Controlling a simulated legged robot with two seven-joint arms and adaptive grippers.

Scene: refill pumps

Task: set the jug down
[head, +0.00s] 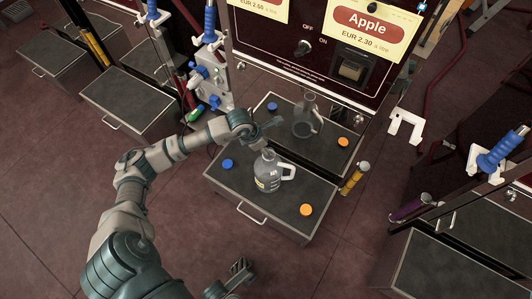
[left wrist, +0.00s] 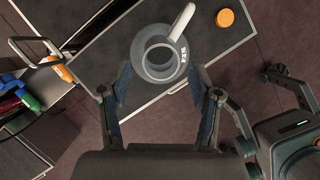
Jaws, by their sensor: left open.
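The grey jug (head: 268,172), with a yellow label and a handle on its right, appears to stand upright on the dark shelf (head: 240,195) below the Apple pump. In the left wrist view the jug (left wrist: 145,45) is seen from above, with its round mouth towards me. My left gripper (head: 265,128) is just behind and above the jug in the head view. Its fingers (left wrist: 165,85) are spread, with the jug's mouth just beyond and between them; nothing is gripped. My right gripper (head: 240,271) is low in the head view, apart from the jug; its fingers look spread in the left wrist view (left wrist: 243,85).
A blue disc (head: 227,164) and an orange disc (head: 306,210) lie on the shelf beside the jug. A jug-like shape (head: 304,120) behind looks like a reflection in the pump front. Floor in front is clear.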

